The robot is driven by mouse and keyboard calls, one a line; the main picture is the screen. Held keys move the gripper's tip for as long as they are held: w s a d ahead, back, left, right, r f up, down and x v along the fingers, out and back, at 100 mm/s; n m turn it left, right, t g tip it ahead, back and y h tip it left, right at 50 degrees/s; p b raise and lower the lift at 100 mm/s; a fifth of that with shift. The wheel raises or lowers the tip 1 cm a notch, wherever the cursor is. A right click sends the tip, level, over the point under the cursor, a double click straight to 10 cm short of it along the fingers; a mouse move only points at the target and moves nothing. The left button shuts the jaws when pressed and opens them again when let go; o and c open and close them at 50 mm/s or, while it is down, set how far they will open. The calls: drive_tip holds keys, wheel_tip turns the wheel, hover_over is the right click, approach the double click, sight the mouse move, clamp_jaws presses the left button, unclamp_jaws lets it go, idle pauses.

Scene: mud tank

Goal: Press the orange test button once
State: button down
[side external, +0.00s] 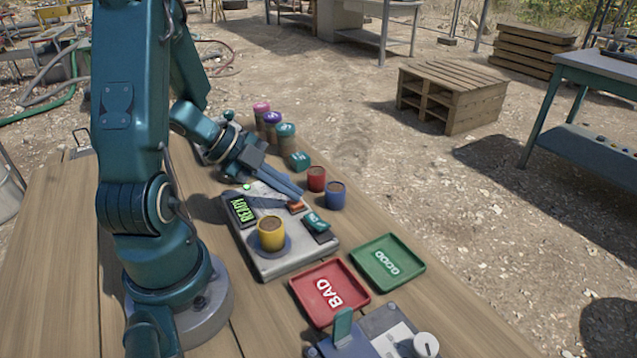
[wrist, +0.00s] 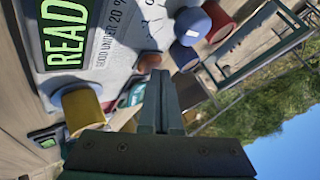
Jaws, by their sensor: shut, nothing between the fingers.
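The orange test button (side external: 296,207) is on the top of a grey tester (side external: 285,266), near its far right edge. In the wrist view the button (wrist: 150,62) shows just past my fingertips, partly hidden by them. My gripper (side external: 298,195) is shut and empty, its fingers slanting down with the tips close by the button. I cannot tell whether they touch it. The tester's display (side external: 242,211) reads READY in green, also in the wrist view (wrist: 66,32). A small green light (side external: 247,187) glows beside it.
A yellow cup (side external: 271,233) of brown stuff stands on the tester. Red (side external: 316,179) and blue (side external: 336,195) cups stand just beyond my fingers. A teal piece (side external: 315,222) lies right of the button. Red BAD (side external: 312,312) and green GOOD (side external: 411,286) trays lie nearer.

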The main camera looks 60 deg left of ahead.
sight(289, 202)
drive_tip(key=shift+f, duration=0.25)
idle(0.5)
drive_tip(key=shift+r, duration=0.95)
drive_tip(key=shift+r, duration=2.5)
